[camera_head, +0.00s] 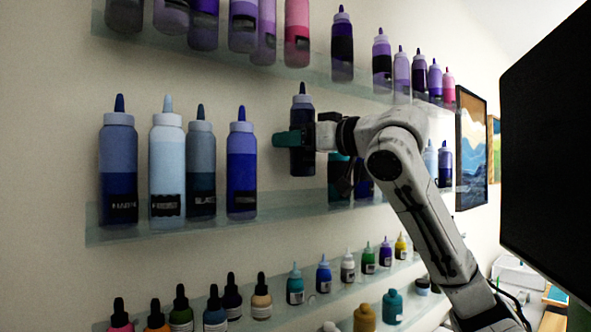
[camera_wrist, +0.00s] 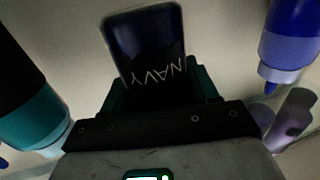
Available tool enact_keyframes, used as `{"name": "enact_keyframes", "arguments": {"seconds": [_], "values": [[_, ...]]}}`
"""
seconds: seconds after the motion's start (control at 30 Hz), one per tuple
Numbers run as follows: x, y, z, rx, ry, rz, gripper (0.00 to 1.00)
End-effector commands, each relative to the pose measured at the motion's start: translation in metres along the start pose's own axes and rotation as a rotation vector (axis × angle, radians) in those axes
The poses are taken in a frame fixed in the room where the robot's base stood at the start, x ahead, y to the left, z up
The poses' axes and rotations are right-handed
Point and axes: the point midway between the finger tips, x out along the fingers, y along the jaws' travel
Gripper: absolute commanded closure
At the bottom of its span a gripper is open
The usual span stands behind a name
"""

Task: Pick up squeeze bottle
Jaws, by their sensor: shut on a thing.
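The squeeze bottle is dark navy with a dark pointed tip (camera_head: 303,97). It hangs upright in front of the wall, its base above the middle shelf and higher than the bases of its neighbours. In the wrist view the bottle (camera_wrist: 146,36) shows a dark label reading "NAVY", upside down in the picture. My gripper (camera_head: 302,138) is shut around the bottle's body from the right. In the wrist view its teal fingers (camera_wrist: 160,92) lie on both sides of the bottle.
The middle glass shelf (camera_head: 280,208) holds a blue bottle (camera_head: 241,170) to the left and a teal one (camera_head: 339,177) to the right, partly behind my arm. Other shelves with bottles run above and below. A large dark panel (camera_head: 548,150) stands at the right.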

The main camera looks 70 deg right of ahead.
Motion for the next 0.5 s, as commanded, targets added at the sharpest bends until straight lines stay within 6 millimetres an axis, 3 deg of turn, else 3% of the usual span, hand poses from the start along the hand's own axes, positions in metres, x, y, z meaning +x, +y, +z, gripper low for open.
{"name": "enact_keyframes", "arguments": {"seconds": [0.27,0.5], "values": [[-0.059,-0.015,-0.001,-0.004,0.006,0.001,0.80],[-0.124,-0.032,-0.001,-0.005,0.005,0.002,0.80]]}}
